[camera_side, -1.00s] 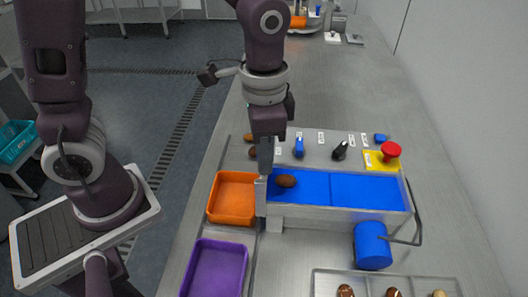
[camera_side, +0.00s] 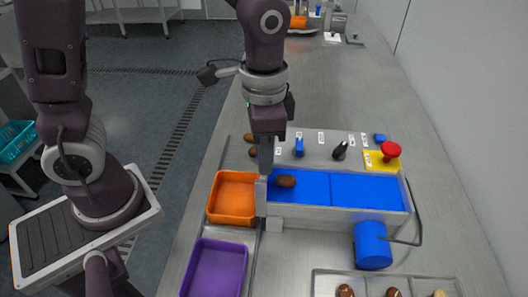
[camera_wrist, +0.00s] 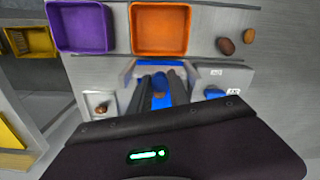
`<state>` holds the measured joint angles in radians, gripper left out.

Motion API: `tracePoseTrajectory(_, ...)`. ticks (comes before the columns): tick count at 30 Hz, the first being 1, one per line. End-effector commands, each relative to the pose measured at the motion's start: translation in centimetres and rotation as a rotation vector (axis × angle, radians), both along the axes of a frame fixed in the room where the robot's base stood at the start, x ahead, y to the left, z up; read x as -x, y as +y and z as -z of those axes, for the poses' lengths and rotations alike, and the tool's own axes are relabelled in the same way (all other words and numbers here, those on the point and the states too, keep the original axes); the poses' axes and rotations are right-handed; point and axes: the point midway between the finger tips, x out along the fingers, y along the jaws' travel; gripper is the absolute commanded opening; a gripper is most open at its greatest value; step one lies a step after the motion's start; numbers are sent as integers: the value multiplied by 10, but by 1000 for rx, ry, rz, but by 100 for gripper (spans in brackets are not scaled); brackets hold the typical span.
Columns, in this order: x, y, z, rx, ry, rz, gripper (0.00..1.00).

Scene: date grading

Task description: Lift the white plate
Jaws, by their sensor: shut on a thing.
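A narrow white plate (camera_side: 261,196) stands upright at the left end of the blue conveyor belt (camera_side: 345,190), beside the orange bin. My gripper (camera_side: 264,171) points down over that end in the side view, its fingertips at the plate's top edge and shut on it. The plate's lower edge is low, close to the conveyor's end. In the wrist view my gripper fingers (camera_wrist: 161,80) reach towards the belt end, and the plate is hard to make out between them.
A brown date (camera_side: 286,181) lies on the belt right of the plate. The orange bin (camera_side: 233,195) and purple bin (camera_side: 217,268) look empty. A red button (camera_side: 391,149) and small levers stand behind the belt. A blue cylinder (camera_side: 372,246) and a divided tray (camera_side: 322,284) holding dates are in front.

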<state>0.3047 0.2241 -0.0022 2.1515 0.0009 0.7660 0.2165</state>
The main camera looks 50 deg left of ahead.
Motion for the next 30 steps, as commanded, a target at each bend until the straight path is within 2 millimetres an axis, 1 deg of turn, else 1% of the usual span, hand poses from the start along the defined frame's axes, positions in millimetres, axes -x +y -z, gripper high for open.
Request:
tracePoseTrajectory(5,-1,0,-3,1,-2,0,0)
tracePoseTrajectory(12,-2,-1,-41,3,-5,0,0)
tracePoseTrajectory(14,-1,-1,-47,3,-4,0,0)
tracePoseTrajectory(16,-1,-1,-50,3,-4,0,0)
tracePoseTrajectory(23,-1,-1,-51,3,-5,0,0)
tracePoseTrajectory(24,-1,-1,-51,3,-5,0,26)
tracePoseTrajectory(26,-1,-1,-50,3,-4,0,38)
tracePoseTrajectory(30,0,0,-50,2,-3,0,38)
